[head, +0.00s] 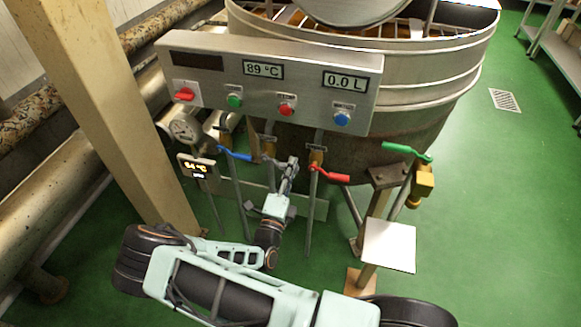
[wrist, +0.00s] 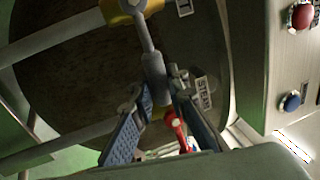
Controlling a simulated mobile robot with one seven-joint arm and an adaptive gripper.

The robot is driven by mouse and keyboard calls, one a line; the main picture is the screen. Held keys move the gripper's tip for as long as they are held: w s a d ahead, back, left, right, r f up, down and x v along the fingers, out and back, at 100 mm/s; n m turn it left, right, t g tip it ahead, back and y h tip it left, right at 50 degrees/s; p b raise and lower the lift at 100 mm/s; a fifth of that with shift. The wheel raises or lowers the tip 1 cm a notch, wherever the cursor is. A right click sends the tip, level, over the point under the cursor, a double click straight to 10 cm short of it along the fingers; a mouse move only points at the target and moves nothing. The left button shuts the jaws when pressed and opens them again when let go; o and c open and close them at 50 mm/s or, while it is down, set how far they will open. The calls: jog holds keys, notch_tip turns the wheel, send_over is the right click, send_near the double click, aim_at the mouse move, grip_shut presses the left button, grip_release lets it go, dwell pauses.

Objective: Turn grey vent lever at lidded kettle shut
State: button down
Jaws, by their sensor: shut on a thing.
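The grey vent lever (wrist: 150,55) runs from a yellow valve body (wrist: 122,12) at the top of the wrist view down between my fingers. My gripper (wrist: 160,92) has its two blue-padded fingers on either side of the lever's thick grip end and is shut on it. In the head view my gripper (head: 289,170) is below the control panel, between the blue and red levers. There the grey lever is small and mostly hidden by my fingers. The lidded kettle (head: 400,98) stands behind, its round lid (head: 355,8) at the top edge.
A blue lever (head: 236,155) is left of my gripper and a red lever (head: 330,174) close on its right. A green lever (head: 405,151) is farther right. The control panel (head: 215,68) overhangs above. A beige post (head: 110,110) stands left. Green floor is open on the right.

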jog(key=shift+d+r+n, duration=0.1)
jog(key=shift+r+n, duration=0.15)
jog(key=shift+n, duration=0.15)
jog(key=c, duration=1.9)
grip_release()
jog(key=v, duration=1.2)
jog(key=shift+s, duration=0.1)
